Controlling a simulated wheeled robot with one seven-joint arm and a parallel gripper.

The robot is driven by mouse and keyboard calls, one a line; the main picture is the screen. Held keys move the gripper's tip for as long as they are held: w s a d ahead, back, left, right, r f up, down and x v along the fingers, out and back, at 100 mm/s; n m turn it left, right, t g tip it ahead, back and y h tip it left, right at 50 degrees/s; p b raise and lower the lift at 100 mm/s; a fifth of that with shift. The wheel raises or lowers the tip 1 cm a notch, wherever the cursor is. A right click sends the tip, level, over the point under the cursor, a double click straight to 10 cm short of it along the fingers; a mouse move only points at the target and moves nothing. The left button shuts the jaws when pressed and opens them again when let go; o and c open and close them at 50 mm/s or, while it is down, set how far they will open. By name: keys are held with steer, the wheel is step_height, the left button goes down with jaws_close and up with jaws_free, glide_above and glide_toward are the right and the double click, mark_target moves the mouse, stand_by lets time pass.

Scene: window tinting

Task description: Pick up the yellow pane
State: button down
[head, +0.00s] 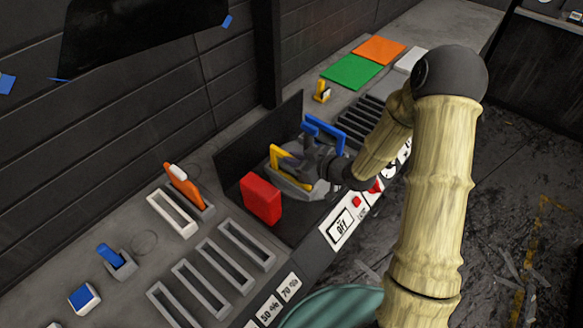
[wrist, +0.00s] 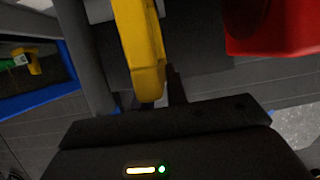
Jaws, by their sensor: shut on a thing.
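The yellow pane (head: 284,157) shows in the head view as a yellow frame edge just left of my gripper (head: 306,160), low over the grey holder on the bench. In the wrist view the yellow pane (wrist: 140,45) runs up from between the jaws of my gripper (wrist: 160,98). My gripper is shut on it. The fingertips are mostly hidden by the pane and the gripper body. I cannot tell whether the pane's lower edge touches the holder.
A blue-framed pane (head: 325,132) stands close behind my gripper. A red block (head: 261,198) stands close in front-left. A dark upright panel (head: 255,140) is behind. Empty grey slotted racks (head: 200,288), an orange tool (head: 185,185) and green (head: 351,72) and orange sheets (head: 379,50) lie along the bench.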

steer(key=shift+r, duration=0.15)
step_height(320, 180, up, 10)
steer(key=shift+b, duration=0.3)
stand_by(0.7)
